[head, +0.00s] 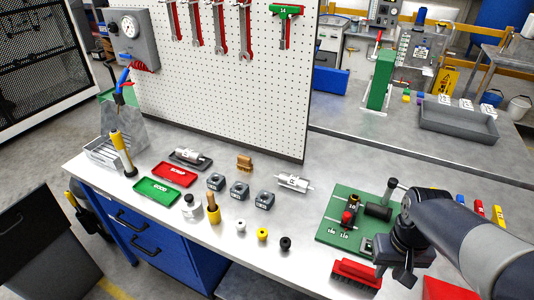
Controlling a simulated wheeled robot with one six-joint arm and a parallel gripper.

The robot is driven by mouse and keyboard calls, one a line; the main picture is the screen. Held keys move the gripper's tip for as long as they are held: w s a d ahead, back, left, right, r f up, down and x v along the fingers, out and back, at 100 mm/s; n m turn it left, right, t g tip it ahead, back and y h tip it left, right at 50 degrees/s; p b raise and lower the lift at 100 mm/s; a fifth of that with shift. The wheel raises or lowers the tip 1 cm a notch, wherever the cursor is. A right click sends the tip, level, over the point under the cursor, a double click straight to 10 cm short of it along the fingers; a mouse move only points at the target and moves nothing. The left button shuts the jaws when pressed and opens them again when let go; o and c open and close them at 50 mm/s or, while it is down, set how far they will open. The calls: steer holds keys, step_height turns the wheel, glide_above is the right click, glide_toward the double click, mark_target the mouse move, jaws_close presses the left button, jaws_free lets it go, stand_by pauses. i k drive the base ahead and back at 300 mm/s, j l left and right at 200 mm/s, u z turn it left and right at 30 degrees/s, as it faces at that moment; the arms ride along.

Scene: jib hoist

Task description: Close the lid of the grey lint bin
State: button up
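I cannot make out a grey lint bin with a lid for certain in the head view. A dark grey box-like unit (40,255) stands on the floor at the lower left, cut off by the picture edge; whether it is the bin, or has a lid, I cannot tell. My gripper (398,268) is at the lower right, over the bench beside the green board, far from that unit. Its fingers are small and partly hidden by its own body, so its opening is unclear.
The bench (235,265) carries a red tray (172,174), a green tray (157,190), grey blocks, small bottles and a green board (335,235). A red brush (356,274) lies near my gripper. A pegboard (250,90) stands behind. A grey tray (458,128) sits on the back bench.

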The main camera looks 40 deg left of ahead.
mark_target(28, 226)
steer(key=u, duration=3.35)
